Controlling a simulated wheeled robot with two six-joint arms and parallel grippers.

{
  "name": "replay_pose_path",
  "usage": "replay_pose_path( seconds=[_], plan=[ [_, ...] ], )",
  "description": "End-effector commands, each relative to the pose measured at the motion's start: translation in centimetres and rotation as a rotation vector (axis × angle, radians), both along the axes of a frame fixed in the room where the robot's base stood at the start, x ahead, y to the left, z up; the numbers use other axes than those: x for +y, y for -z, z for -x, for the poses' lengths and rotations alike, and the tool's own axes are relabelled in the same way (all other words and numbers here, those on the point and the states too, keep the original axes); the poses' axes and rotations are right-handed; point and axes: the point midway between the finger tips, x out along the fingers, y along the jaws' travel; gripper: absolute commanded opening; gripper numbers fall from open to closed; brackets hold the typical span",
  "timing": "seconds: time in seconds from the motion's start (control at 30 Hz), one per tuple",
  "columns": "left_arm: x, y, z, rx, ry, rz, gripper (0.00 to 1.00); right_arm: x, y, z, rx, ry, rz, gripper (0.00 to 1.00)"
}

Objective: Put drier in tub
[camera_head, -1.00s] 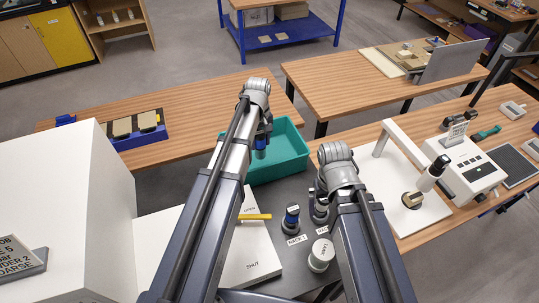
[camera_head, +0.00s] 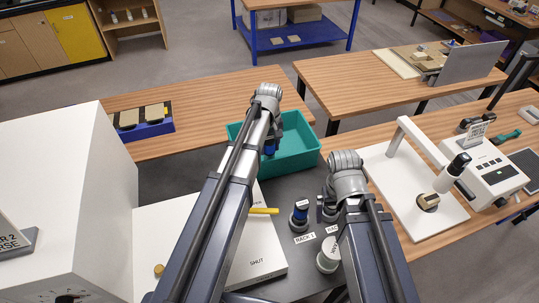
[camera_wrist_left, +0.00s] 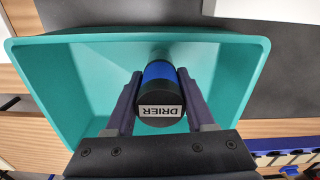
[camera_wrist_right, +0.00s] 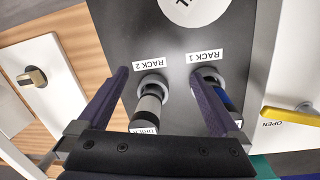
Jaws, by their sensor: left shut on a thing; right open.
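The drier, a dark cylinder with a blue band and a DRIER label (camera_wrist_left: 160,112), is held in my left gripper (camera_wrist_left: 158,80). The gripper is shut on it above the inside of the teal tub (camera_wrist_left: 85,92). Whether the drier touches the tub floor is unclear. In the head view the tub (camera_head: 297,146) stands behind the dark rack surface, and my left arm partly hides it. My right gripper (camera_wrist_right: 158,80) is open, its fingers on either side of a grey and black bottle (camera_wrist_right: 149,105) at RACK 2. That bottle's label is only partly readable.
A blue-banded bottle (camera_head: 299,215) stands at RACK 1, close to a right gripper finger. A white round container (camera_head: 328,256) stands nearer me. A white box marked SHUT with a yellow handle (camera_head: 264,211) lies left of the racks. A large white cabinet (camera_head: 70,190) fills the left.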

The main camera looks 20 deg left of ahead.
Motion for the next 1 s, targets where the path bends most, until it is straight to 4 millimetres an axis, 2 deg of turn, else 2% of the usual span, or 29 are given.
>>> replay_pose_path(
  seconds=[0.03,0.23,0.67,0.7,0.93,1.0],
  plan=[
    [0.0,1.0,0.0,0.0,0.0,0.0,0.0,0.0,1.0,0.0,0.0,0.001,0.0,1.0],
    [0.0,3.3,0.0,0.0,0.0,0.0,0.0,0.0,3.3,0.0,-0.001,-0.002,0.001,1.0],
    [0.0,3.6,0.0,0.0,0.0,0.0,0.0,0.0,3.6,0.0,-0.001,-0.003,0.001,1.0],
    [0.0,3.6,0.0,0.0,0.0,0.0,0.56,0.0,3.6,0.0,-0.001,-0.003,0.001,1.0],
    [0.0,3.5,0.0,0.0,0.0,0.0,0.81,0.0,3.5,0.0,-0.001,-0.003,0.001,1.0],
    [0.0,3.5,0.0,0.0,0.0,0.0,0.84,0.0,3.5,0.0,-0.001,-0.003,0.001,1.0]
  ],
)
